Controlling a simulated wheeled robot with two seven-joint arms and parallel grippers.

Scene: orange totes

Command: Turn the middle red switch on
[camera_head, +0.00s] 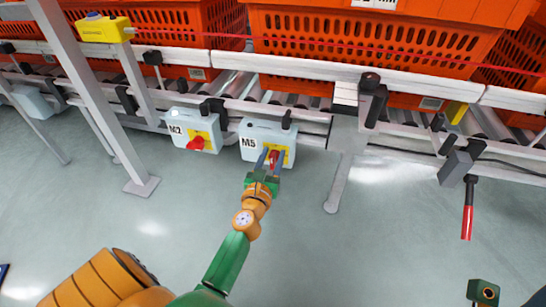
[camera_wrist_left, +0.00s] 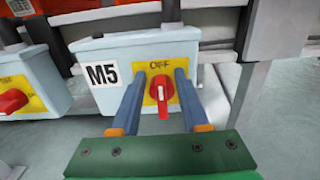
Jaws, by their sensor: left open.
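The M5 switch box (camera_head: 258,132) is light blue-grey and hangs under the conveyor rail. Its red switch (camera_wrist_left: 162,92) sits on a yellow plate (camera_wrist_left: 150,107) under the word OFF, with its handle vertical. My left gripper (camera_head: 267,158) is at the front of this box. In the left wrist view, the left gripper (camera_wrist_left: 159,85) is open, with one blue finger on each side of the red switch. I cannot tell whether the fingers touch it. A small part of my right arm shows at the lower right of the head view; its gripper fingers are not visible.
The M2 box (camera_head: 188,133) with its own red switch (camera_head: 196,143) hangs to the left. Orange totes (camera_head: 370,45) stand on the conveyor above. A support leg (camera_head: 340,180) stands to the right, and a red-handled lever (camera_head: 467,220) hangs farther right. The floor in front is clear.

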